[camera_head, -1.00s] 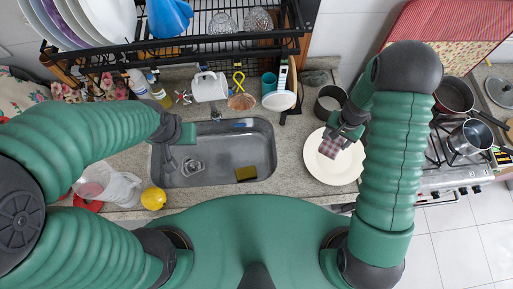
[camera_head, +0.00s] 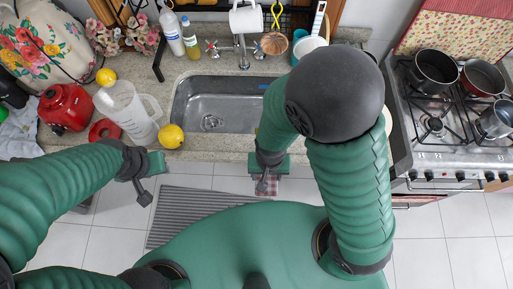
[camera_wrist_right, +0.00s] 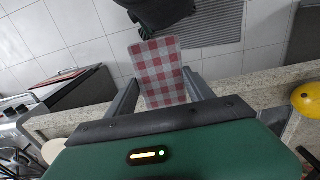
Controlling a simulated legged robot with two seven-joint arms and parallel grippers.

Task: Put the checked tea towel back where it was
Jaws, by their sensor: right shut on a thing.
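The red-and-white checked tea towel (camera_wrist_right: 160,68) hangs from my right gripper (camera_wrist_right: 163,98), which is shut on it in the right wrist view. In the head view my right gripper (camera_head: 267,183) is in front of the counter's front edge, below the sink, with only a small piece of the towel (camera_head: 265,189) showing beside it. My right arm hides much of the counter on that side. My left gripper (camera_head: 143,185) is at the left, in front of the counter and clear of objects; its jaw opening is unclear.
The sink (camera_head: 213,103) is behind my right gripper. A clear jug (camera_head: 128,112), a yellow lemon (camera_head: 171,136) and a red kettle (camera_head: 66,107) stand on the left counter. The stove (camera_head: 440,135) with pots is at the right. A grey striped mat (camera_head: 185,215) lies on the floor.

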